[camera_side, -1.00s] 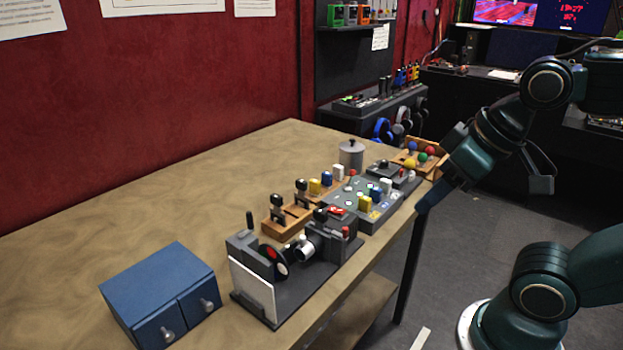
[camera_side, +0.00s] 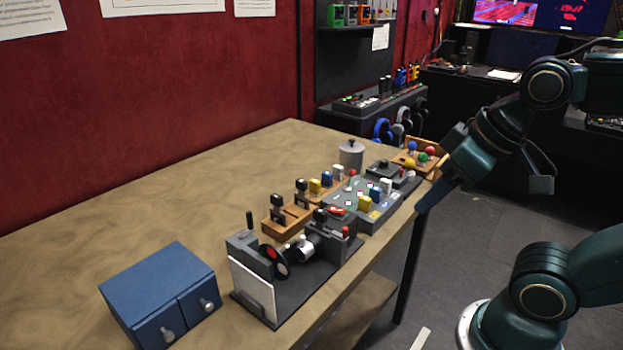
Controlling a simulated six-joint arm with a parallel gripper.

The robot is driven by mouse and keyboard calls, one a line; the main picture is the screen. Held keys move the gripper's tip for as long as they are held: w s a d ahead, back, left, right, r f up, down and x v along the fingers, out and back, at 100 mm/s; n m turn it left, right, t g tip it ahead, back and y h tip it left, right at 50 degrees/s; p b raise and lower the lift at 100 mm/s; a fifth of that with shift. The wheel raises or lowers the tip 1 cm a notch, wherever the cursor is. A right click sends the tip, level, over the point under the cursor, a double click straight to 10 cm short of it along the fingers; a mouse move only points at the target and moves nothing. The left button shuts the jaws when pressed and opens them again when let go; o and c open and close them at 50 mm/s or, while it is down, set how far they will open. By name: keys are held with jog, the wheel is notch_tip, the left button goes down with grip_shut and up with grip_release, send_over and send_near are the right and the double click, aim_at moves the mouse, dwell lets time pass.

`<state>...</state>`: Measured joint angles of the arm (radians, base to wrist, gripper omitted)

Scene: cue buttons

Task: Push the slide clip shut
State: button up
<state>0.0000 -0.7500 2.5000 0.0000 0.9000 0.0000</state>
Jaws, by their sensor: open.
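My gripper (camera_side: 484,196) is in the air at the right, past the table's right edge. Its two fingers are wide apart with nothing between them. I cannot pick out the slide clip for certain. A dark grey fixture (camera_side: 310,283) at the table's front edge carries a white panel, red and green discs (camera_side: 274,262), a silver cylinder (camera_side: 302,249) and a small upright lever (camera_side: 249,220). A grey button panel (camera_side: 345,206) with coloured blocks and buttons sits behind it. My gripper is apart from both, nearest the panel's far right end.
A blue two-door box (camera_side: 165,285) stands front left. Wooden trays (camera_side: 283,228) with handled pieces and blocks lie behind the fixture. A lidded grey pot (camera_side: 351,155) and a tray of coloured balls (camera_side: 436,150) are at the far end. The table's left part (camera_side: 150,215) is clear.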

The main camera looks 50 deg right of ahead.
jog(key=shift+w, duration=0.1)
jog(key=c, duration=0.9)
jog(key=shift+w+n, duration=0.1)
jog(key=shift+n, duration=0.3)
grip_shut()
jog(key=w+d+f+n+g+y, duration=0.1)
jog(key=w+d+f+n+y, duration=0.1)
jog(key=n, duration=0.8)
jog(key=w+d+f+n+g+y, duration=0.1)
jog(key=w+d+f+n+y, duration=0.2)
jog(key=d+n, duration=0.4)
jog(key=w+n+y, duration=0.1)
jog(key=w+n, duration=0.1)
jog(key=n, duration=0.2)
jog(key=shift+d+f+g+y, duration=0.15)
jog(key=shift+g+y, duration=0.15)
